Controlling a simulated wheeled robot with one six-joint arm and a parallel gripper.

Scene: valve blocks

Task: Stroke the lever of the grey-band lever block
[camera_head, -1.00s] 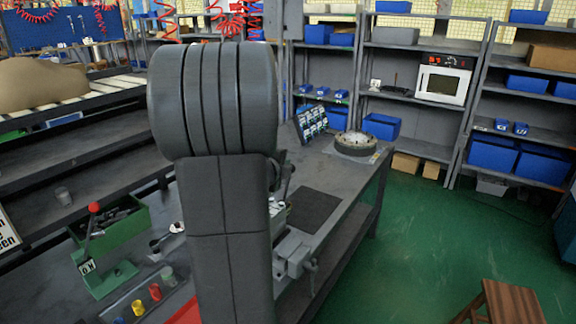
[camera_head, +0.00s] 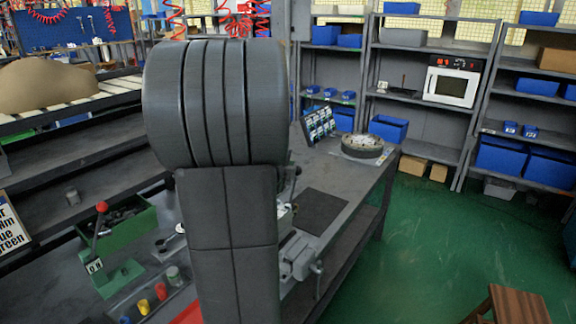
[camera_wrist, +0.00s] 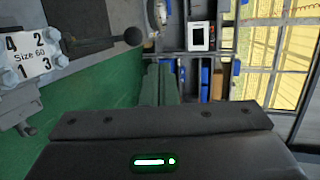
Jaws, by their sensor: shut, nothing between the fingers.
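In the wrist view a metal block with a white label (camera_wrist: 30,55) reading "Size 60" and numbers, with bolts around it, lies at the upper left. A dark lever with a black ball knob (camera_wrist: 132,36) reaches right from beside it. I cannot make out a grey band on it. My gripper (camera_wrist: 160,66) is shut and empty, its fingers below and right of the knob, apart from it in the picture. In the head view my arm hides the gripper and most of the block; a pale part (camera_head: 284,212) shows beside the arm.
A vise (camera_head: 298,255) sits at the bench's right edge. A round metal part (camera_head: 362,145) lies farther back.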

